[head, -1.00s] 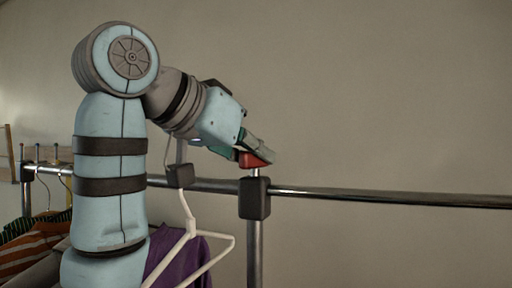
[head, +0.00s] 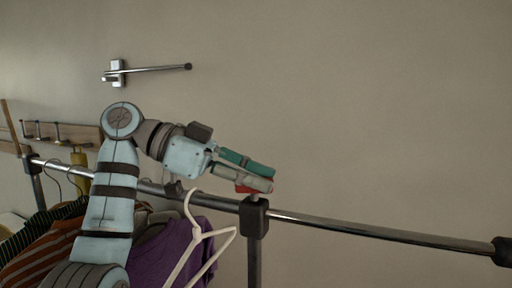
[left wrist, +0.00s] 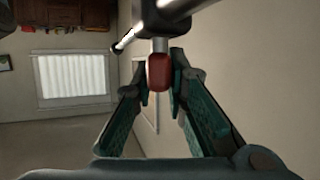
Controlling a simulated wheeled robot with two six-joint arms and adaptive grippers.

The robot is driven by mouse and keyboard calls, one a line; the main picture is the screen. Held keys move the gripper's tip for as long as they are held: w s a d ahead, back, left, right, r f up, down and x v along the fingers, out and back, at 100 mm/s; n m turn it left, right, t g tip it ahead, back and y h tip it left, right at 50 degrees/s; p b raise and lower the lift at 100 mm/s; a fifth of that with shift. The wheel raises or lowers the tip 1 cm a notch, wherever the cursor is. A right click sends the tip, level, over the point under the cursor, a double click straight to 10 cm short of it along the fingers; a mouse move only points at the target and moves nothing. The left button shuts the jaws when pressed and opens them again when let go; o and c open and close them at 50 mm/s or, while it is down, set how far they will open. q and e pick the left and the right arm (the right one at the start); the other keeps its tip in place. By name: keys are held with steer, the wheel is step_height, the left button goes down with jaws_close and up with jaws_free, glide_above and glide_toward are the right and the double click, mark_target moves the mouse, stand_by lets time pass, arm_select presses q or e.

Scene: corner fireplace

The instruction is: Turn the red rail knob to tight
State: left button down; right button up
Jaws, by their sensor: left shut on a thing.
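The red rail knob (head: 244,189) sits on top of the black clamp (head: 254,216) where the upright post meets the rail. In the head view my left gripper (head: 272,178) reaches it from the left, and its fingers hide most of the knob. In the left wrist view the red knob (left wrist: 159,72) lies between the two teal fingers (left wrist: 160,80), near their tips. The left gripper is shut on the knob. No tight or loose marking can be read. My right gripper is not in view.
A chrome rail (head: 370,233) runs right to a black end cap (head: 502,251). A white hanger (head: 197,236) and a purple garment (head: 168,252) hang close below my left arm. A wall bracket (head: 118,73) and hooks (head: 58,134) are behind. The space above the right rail is clear.

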arm_select(q)
steer(key=shift+r+m+g+p, duration=0.3)
steer(key=shift+m+g+p, duration=0.2)
steer(key=shift+m+g, duration=0.25)
steer(key=shift+f+m+g, duration=0.1)
steer(key=shift+m+g, duration=0.45)
steer(key=shift+g, duration=0.5)
steer(key=c, duration=1.6)
jaws_free()
steer(key=shift+f, duration=0.15)
